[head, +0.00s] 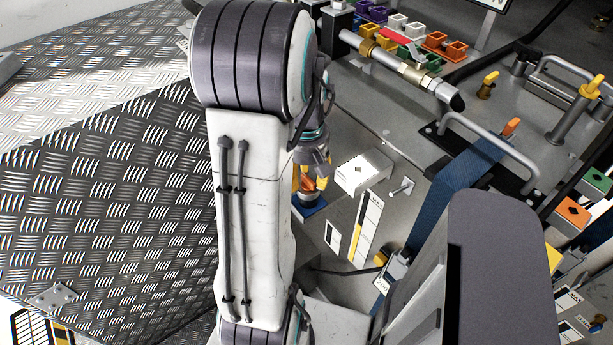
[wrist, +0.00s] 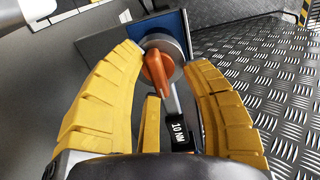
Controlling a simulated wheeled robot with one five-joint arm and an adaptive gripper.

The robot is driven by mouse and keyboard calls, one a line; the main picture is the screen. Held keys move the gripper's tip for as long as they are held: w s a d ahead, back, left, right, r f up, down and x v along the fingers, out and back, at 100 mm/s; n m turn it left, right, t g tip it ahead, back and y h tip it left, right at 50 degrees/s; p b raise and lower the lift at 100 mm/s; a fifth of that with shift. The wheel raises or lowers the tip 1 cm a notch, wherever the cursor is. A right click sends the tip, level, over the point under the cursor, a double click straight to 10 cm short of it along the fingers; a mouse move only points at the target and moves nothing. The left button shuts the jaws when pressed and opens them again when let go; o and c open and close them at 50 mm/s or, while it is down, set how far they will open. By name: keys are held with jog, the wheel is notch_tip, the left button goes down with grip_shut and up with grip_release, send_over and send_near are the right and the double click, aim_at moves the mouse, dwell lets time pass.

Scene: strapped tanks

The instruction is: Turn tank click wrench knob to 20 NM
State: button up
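In the wrist view an orange knob (wrist: 157,72) sits on a round grey disc (wrist: 172,45) in front of a blue plate (wrist: 178,22). A black label reading "10 NM" (wrist: 179,130) is below the knob, beside a narrow yellow bar (wrist: 151,122). My gripper (wrist: 164,60) has its two yellow fingers apart, one on each side of the knob, with gaps visible. The gripper is open. In the head view the orange knob (head: 308,184) and blue plate (head: 313,206) show partly, with most of the gripper hidden behind my arm. No 20 NM label is visible.
A white box (head: 364,172) and a black-and-yellow scale label (head: 366,228) are right of the knob. A blue strap (head: 455,190) and metal handle (head: 490,145) stand further right. A metal pipe (head: 400,68) lies above. Tread-plate flooring (head: 110,190) is at left.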

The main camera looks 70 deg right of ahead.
grip_shut()
jog(key=shift+a+m, duration=0.1)
jog(key=shift+m, duration=0.3)
dwell(0.7)
jog(key=shift+s+f+m+b, duration=0.1)
jog(key=shift+m+b, duration=0.25)
jog(key=shift+m, duration=0.75)
jog(key=m, duration=0.4)
jog(key=shift+s+b, duration=0.15)
jog(key=shift+b, duration=0.2)
jog(key=m, duration=0.5)
jog(key=shift+s, duration=0.1)
jog(key=shift+s+d+m+b, duration=0.15)
jog(key=shift+m+b, duration=0.3)
jog(key=shift+m, duration=1.35)
jog(key=shift+d, duration=0.1)
